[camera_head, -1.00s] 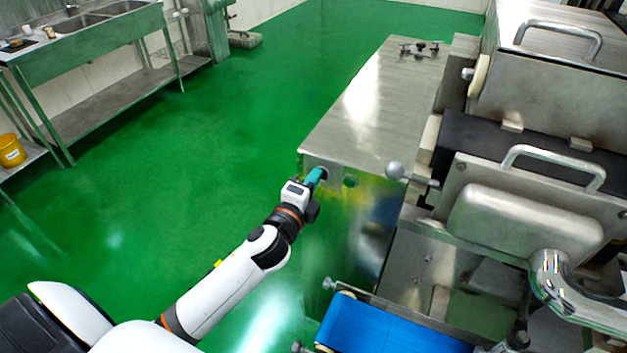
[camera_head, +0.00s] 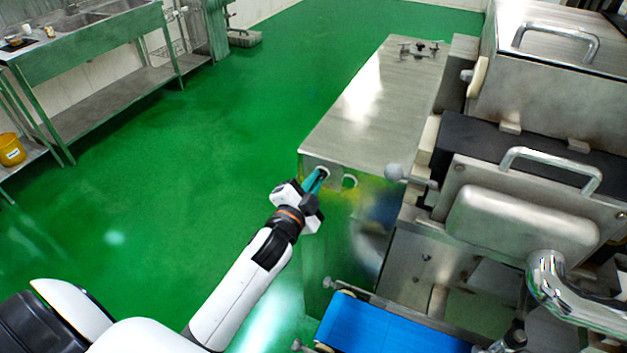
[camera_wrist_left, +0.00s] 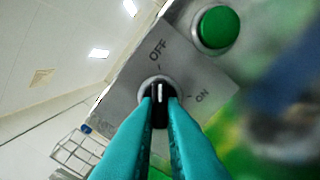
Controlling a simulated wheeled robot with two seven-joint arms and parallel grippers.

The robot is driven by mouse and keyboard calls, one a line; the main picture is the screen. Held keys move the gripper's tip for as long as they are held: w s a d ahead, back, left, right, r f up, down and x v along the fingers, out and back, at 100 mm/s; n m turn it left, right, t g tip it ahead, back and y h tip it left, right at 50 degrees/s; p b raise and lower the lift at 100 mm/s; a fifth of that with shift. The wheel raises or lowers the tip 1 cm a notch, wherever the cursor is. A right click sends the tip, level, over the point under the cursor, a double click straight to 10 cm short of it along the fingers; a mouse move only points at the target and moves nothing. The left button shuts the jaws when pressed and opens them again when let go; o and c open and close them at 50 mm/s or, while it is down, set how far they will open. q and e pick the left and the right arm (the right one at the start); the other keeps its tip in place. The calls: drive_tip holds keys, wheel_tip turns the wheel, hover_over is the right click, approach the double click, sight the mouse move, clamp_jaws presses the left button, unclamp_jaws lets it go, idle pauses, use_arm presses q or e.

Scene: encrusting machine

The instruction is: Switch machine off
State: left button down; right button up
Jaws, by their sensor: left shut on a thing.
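The metal machine (camera_head: 375,110) stands right of centre in the head view. On its near end is a black rotary switch (camera_wrist_left: 159,104) on a plate marked OFF and ON, seen in the left wrist view. The knob's white line points up in that view, toward the OFF label (camera_wrist_left: 158,50); the ON label (camera_wrist_left: 202,96) is to the right. My left gripper (camera_head: 320,178) is at this end face. Its teal fingers, also in the left wrist view (camera_wrist_left: 159,106), are shut on the knob from both sides. My right gripper is not in view.
A green push button (camera_wrist_left: 217,27) sits beside the switch. A blue conveyor belt (camera_head: 385,328) lies low to the right of my left arm. Green floor (camera_head: 170,170) is free to the left.

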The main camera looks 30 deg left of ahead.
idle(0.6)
use_arm(q)
drive_tip(key=c, duration=1.5)
unclamp_jaws()
drive_tip(key=shift+s, duration=0.1)
drive_tip(key=s+b, duration=0.1)
drive_tip(key=s, duration=0.3)
drive_tip(key=s+b, duration=0.1)
drive_tip(key=s, duration=0.3)
drive_tip(key=s+b, duration=0.1)
drive_tip(key=s, duration=0.2)
drive_tip(key=shift+s+d, duration=0.35)
drive_tip(key=shift+s, duration=0.05)
